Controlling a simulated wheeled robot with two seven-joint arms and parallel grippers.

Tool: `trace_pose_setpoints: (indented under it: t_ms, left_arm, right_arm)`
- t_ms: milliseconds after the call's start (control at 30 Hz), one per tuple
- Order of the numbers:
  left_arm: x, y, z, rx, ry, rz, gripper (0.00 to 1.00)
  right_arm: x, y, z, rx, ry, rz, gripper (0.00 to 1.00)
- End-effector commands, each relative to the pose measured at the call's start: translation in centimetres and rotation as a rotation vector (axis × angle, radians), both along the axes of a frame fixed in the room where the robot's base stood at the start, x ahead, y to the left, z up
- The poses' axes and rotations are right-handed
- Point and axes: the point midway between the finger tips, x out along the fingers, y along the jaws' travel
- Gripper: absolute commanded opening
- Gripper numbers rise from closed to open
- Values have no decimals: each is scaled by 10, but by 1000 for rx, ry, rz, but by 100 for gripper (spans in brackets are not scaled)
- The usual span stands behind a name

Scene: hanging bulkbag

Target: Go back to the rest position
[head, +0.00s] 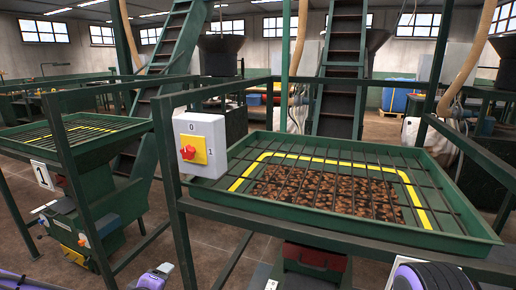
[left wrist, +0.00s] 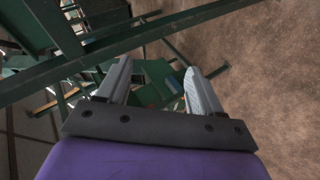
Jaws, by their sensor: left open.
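My left gripper (left wrist: 158,70) shows in the left wrist view with its two grey fingers apart and nothing between them. It points down past green metal frame bars towards a brown floor. My right gripper is not in view.
A green tray (head: 468,219) with a black grid and brown lumps stands ahead on a green frame. A switch box (head: 208,128) with a red knob is on its left post. Another gridded station (head: 75,135) stands left. Floor (head: 215,252) shows between the stations.

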Motion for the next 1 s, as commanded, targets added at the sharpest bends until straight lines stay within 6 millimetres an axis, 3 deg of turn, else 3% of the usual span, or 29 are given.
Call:
trace_pose_setpoints:
  t_ms: [33,100,167,200,300,400,500,633,1000]
  left_arm:
    - [-24,4,-44,83,92,-14,66]
    - [-62,12,-96,192,210,-35,66]
    - [-99,20,-135,285,314,-70,66]
    - [-126,27,-159,348,383,-101,66]
    - [-196,41,-206,485,553,-203,66]
    - [-256,49,-235,573,696,-316,66]
    - [-294,52,-251,611,782,-391,66]
    - [-311,53,-258,608,820,-410,66]
    - [-310,52,-258,605,819,-409,66]
  right_arm:
    - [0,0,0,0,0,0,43]
    - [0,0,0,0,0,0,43]
    - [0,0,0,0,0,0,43]
    - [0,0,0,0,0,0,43]
    - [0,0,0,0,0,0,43]
    - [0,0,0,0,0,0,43]
    - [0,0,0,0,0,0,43]
    - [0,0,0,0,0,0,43]
    - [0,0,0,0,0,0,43]
